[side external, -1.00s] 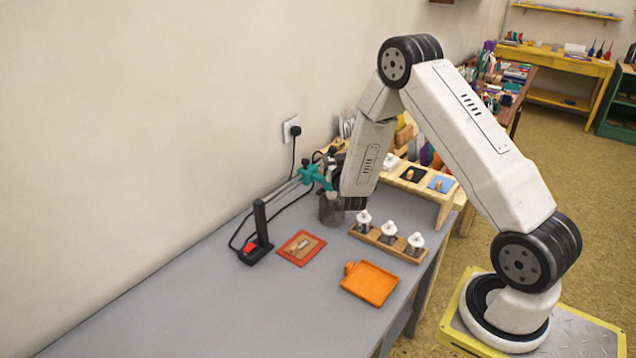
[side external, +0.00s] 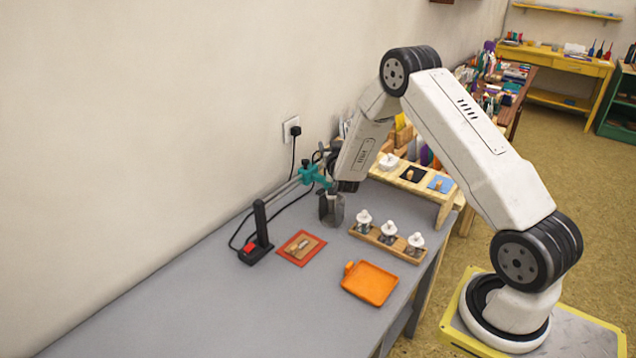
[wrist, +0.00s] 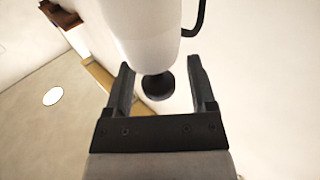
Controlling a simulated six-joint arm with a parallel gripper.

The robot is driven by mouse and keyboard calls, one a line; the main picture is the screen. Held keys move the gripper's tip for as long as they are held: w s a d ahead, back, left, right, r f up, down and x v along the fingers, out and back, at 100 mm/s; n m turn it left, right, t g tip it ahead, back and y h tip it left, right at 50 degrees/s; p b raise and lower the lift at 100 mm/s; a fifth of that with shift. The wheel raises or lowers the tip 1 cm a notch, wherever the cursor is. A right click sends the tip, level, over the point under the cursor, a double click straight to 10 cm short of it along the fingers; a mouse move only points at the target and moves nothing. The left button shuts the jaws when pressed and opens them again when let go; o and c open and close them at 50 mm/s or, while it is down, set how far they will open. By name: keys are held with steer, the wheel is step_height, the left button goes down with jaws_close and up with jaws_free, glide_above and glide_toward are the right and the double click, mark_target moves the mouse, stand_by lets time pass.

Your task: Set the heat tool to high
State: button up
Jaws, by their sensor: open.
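In the wrist view my gripper (wrist: 160,66) is open, one dark finger on each side of a round black knob (wrist: 157,87). Gaps show between the knob and both fingers. The knob is at the lower end of a large white rounded body (wrist: 150,30), apparently the heat tool, with a black cord or loop at its right. In the side view my wrist is beside a teal clamp (side external: 316,176) on metal rods. My fingers and the white body cannot be made out there. The knob's setting marks are not readable.
A grey holder (side external: 331,208) stands below the clamp. A black post with a red part (side external: 250,247) stands left. A red-framed pad (side external: 301,247), an orange tray (side external: 369,283) and a wooden rack (side external: 385,242) of white-topped jars are nearby. The front-left table is clear.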

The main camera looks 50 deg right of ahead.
steer(key=shift+w+d, duration=0.3)
steer(key=shift+d, duration=0.05)
jaws_close()
stand_by(1.4)
